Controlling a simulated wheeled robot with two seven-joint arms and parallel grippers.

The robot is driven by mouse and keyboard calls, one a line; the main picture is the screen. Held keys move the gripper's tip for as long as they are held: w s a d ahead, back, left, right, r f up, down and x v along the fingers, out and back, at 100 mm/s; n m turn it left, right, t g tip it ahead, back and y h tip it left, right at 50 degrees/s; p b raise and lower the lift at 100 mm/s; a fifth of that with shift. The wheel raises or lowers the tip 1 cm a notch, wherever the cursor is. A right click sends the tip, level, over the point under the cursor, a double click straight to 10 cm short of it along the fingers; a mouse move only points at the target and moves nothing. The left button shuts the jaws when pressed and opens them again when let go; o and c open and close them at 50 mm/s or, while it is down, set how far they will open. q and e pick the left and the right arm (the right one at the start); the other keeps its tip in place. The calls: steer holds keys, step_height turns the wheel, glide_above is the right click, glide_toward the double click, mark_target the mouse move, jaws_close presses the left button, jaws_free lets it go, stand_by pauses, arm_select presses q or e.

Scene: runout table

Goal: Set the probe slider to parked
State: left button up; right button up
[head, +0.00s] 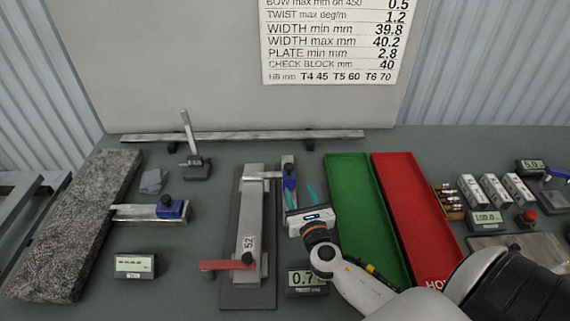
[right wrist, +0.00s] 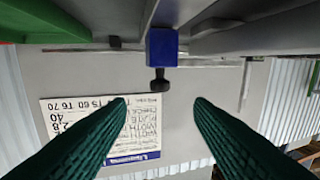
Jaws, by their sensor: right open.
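A blue slider block with a dark knob (head: 290,183) sits on a short upright metal rail right of the long fixture. It shows as a blue block (right wrist: 162,47) with a black knob in the right wrist view. My right gripper (head: 303,187) is open and empty, its teal fingers close to this block. In the right wrist view the block lies beyond the fingertips (right wrist: 160,100), roughly centred between them and apart from both. Another blue block (head: 171,207) sits on a metal bar by the granite slab. No label shows which is the probe slider. My left gripper is out of view.
The fixture (head: 234,250) holds a metal bar marked 52 with a red lever (head: 228,265). A display (head: 306,282) stands in front. Green (head: 365,215) and red (head: 415,220) trays lie right of my gripper. A granite slab (head: 75,220) lies far left.

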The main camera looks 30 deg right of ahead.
mark_target(291, 169)
steer(key=x, duration=0.2)
steer(key=r+p+x, duration=0.1)
steer(key=x, duration=0.1)
steer(key=shift+w, duration=0.15)
steer(key=x, duration=0.3)
steer(key=shift+w+d+f, duration=0.15)
steer(key=shift+w+f, duration=0.1)
steer(key=shift+w, duration=0.15)
steer(key=shift+x, duration=1.25)
steer(key=shift+w, duration=0.15)
jaws_close()
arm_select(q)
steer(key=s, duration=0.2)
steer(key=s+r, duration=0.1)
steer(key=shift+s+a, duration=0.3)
arm_select(e)
steer(key=shift+w+d, duration=0.1)
